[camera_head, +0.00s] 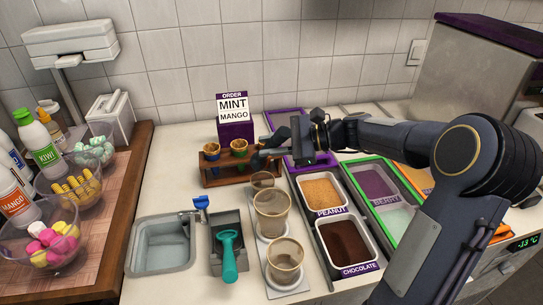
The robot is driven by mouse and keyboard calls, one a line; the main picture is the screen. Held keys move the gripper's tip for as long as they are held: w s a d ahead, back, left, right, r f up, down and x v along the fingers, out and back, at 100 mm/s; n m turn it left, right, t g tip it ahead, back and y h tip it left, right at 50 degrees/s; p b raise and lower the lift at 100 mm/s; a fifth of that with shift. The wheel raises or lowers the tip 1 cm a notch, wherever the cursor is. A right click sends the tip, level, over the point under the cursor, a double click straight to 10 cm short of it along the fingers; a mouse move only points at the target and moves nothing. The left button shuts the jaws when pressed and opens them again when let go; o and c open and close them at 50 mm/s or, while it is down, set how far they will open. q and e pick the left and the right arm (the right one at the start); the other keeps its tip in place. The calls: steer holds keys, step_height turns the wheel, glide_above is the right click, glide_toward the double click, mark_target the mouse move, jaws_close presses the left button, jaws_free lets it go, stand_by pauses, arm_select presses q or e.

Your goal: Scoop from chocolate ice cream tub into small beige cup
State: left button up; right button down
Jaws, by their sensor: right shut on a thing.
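The chocolate tub (345,243) is a white-rimmed bin of dark brown ice cream, labelled CHOCOLATE, at the lower middle right. A small beige cup (262,180) is at the back of a row of beige cups, in front of the wooden rack. A teal scoop (229,258) lies in a dark bin (216,232), away from the gripper. My left gripper is out of view.
Larger beige cups (271,213) (285,261) stand in front of the small one. The wooden rack (214,178) holds wrapped cones close behind. A peanut tub (322,192), a berry tub (376,183) and a sink (163,246) are nearby. Bowls and bottles fill the left counter.

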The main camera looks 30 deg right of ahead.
steer(key=m+t+h+b, duration=0.2)
steer(key=m+b, duration=0.1)
steer(key=m, duration=0.1)
steer(key=m+t+h+b, duration=0.2)
steer(key=m+t+b, duration=0.1)
steer(key=m, duration=0.1)
steer(key=w+d+f+m+t+h+b, duration=0.1)
steer(key=m+t+h+b, duration=0.1)
steer(key=m+b, duration=0.1)
steer(key=shift+f+m+t, duration=0.1)
steer(key=shift+m+t, duration=0.2)
steer(key=shift+m, duration=0.3)
steer(key=shift+m+t+h+b, duration=0.3)
steer(key=shift+m+h+b, duration=0.4)
steer(key=shift+m+h, duration=0.1)
steer(key=shift+d+f+b, duration=0.15)
steer(key=shift+f+b, duration=0.15)
steer(key=shift+b, duration=0.15)
step_height(320, 180, up, 6)
steer(key=p, duration=0.5)
steer(key=shift+r, duration=0.1)
steer(key=shift+p, duration=0.3)
